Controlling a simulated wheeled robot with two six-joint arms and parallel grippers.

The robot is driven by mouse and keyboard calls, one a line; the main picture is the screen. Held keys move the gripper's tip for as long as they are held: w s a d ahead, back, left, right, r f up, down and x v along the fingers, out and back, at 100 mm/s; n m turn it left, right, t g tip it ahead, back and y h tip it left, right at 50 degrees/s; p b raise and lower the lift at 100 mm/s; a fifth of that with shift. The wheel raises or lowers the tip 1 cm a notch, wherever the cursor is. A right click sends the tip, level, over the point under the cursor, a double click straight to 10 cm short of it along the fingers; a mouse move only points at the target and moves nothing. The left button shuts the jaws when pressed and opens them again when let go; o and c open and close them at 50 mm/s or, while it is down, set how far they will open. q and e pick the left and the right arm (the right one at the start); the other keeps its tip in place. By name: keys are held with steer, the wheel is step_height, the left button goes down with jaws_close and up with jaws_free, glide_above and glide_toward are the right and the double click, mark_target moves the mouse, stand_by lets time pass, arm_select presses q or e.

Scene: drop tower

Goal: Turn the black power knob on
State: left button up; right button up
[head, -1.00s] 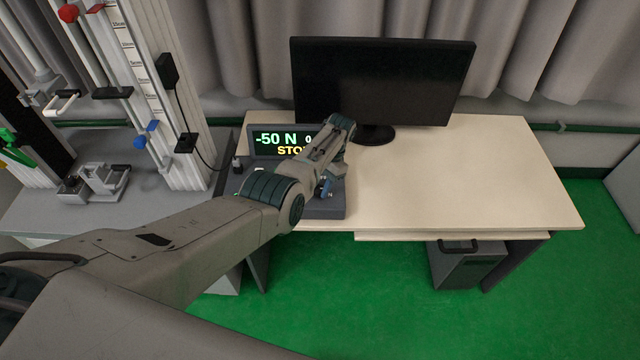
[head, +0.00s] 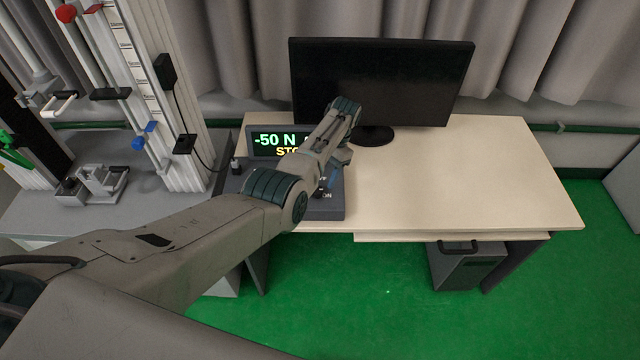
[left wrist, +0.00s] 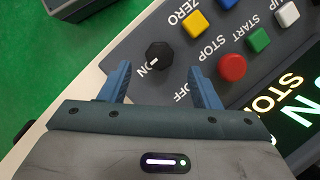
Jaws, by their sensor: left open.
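The black power knob (left wrist: 158,55) shows in the left wrist view on a dark grey control panel (left wrist: 110,38), between the tips of my left gripper (left wrist: 159,72). Its white mark points toward the ON label, and OFF is printed to its lower right. My left gripper is open, with a blue finger on each side of the knob and a gap to it; I see no contact. In the head view my left gripper (head: 337,164) is above the right part of the panel, and my arm hides part of the panel and display. My right gripper is out of view.
Red STOP (left wrist: 232,67), green START (left wrist: 259,39), yellow ZERO (left wrist: 196,22) and white (left wrist: 287,13) buttons sit near the knob. The display (head: 280,142) reads -50 N with yellow text. A monitor (head: 385,80) stands behind; the desk (head: 460,175) is clear at right.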

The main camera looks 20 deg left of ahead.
arm_select(q)
steer(key=shift+b+v, duration=0.65)
steer(key=shift+v, duration=2.3)
steer(key=shift+f, duration=0.1)
